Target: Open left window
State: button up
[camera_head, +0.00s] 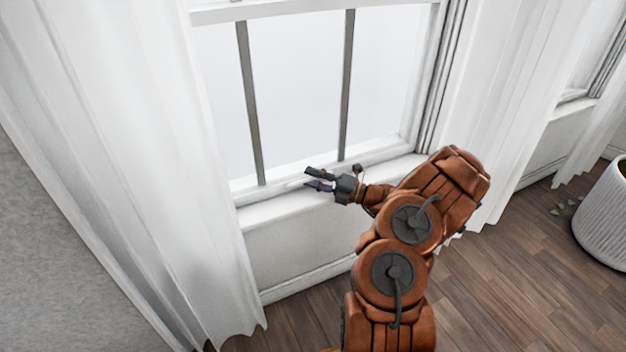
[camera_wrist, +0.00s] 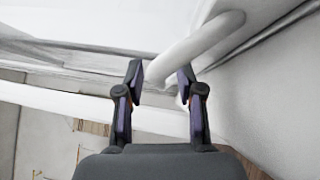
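The left window (camera_head: 300,80) has a white frame with two dark upright bars. Its lower rail (camera_head: 385,152) sits down near the white sill (camera_head: 270,212), so it looks closed. My gripper (camera_head: 308,178) is at the bottom rail, just above the sill, with its fingers spread and pointing left. In the wrist view, a rounded white handle (camera_wrist: 200,45) runs in from the upper right, and its near end lies between the two fingertips of my gripper (camera_wrist: 160,80). I cannot tell whether either finger touches it.
A long white curtain (camera_head: 130,130) hangs left of the window and another curtain (camera_head: 510,90) hangs right of it. A ribbed white planter (camera_head: 605,215) stands on the wooden floor (camera_head: 530,275) at the right. Another window shows at the far right.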

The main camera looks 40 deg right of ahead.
grip_shut()
dwell(0.3)
dwell(0.5)
